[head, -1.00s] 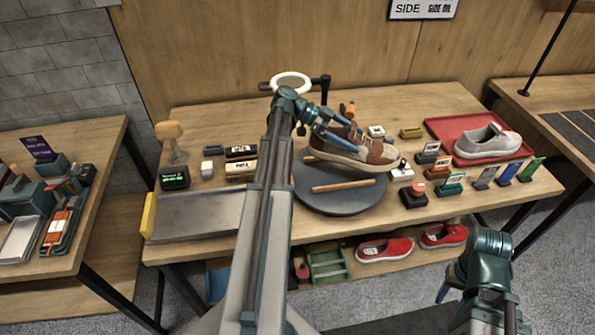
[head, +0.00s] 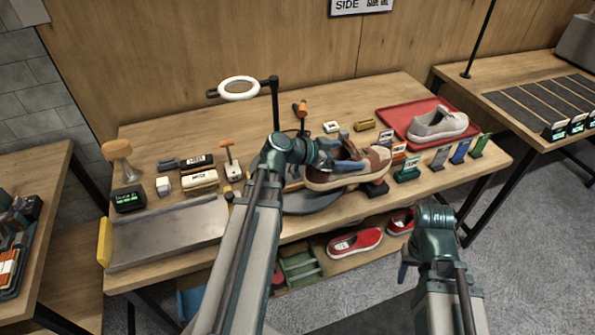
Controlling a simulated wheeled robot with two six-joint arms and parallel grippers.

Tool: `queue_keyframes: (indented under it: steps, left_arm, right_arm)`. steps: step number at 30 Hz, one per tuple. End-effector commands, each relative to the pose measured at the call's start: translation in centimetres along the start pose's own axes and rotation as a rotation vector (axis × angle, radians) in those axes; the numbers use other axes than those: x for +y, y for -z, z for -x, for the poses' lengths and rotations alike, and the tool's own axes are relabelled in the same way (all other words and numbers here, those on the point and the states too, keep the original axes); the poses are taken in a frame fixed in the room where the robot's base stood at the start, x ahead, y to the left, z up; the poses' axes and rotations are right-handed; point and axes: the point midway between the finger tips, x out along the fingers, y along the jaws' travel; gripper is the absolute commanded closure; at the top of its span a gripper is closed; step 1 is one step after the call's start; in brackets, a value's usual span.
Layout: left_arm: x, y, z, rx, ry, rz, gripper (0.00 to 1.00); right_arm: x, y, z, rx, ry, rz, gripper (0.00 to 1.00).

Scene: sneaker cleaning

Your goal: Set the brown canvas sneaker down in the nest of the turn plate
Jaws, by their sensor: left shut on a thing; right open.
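The brown canvas sneaker (head: 361,171), with a pale toe and sole, is in my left gripper (head: 345,158), which is shut on its upper. The sneaker points right and appears over the right side of the grey turn plate (head: 312,203). I cannot tell the gap between sole and plate. My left forearm and wrist cover much of the plate, and its nest is mostly hidden. My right gripper (head: 404,270) is low in front of the table, apart from the sneaker; its fingers are small in view.
A grey sneaker (head: 437,123) lies on a red tray (head: 390,118) at the back right. Small labelled cards and blocks (head: 407,171) stand right of the plate. A ring lamp (head: 239,89) rises behind. A metal tray (head: 165,237) lies at left. Red shoes (head: 354,242) are on the lower shelf.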

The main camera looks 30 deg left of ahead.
Motion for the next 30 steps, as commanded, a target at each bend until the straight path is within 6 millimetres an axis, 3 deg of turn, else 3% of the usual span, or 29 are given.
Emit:
queue_keyframes:
  steps: [5, 18, 30]
  left_arm:
    - [-2.1, -1.0, 1.7, 0.002, 0.004, 0.002, 0.89]
    - [-8.9, -4.8, 8.4, 0.001, 0.002, 0.0, 0.89]
    - [-9.9, -5.5, 9.7, 0.001, -0.001, -0.001, 0.89]
  right_arm:
    - [0.0, 0.0, -0.3, 0.0, 0.0, 0.0, 0.5]
    - [-0.1, 0.1, -1.3, 0.0, 0.0, 0.0, 0.5]
    - [-0.1, 0.1, -1.4, 0.0, 0.0, 0.0, 0.5]
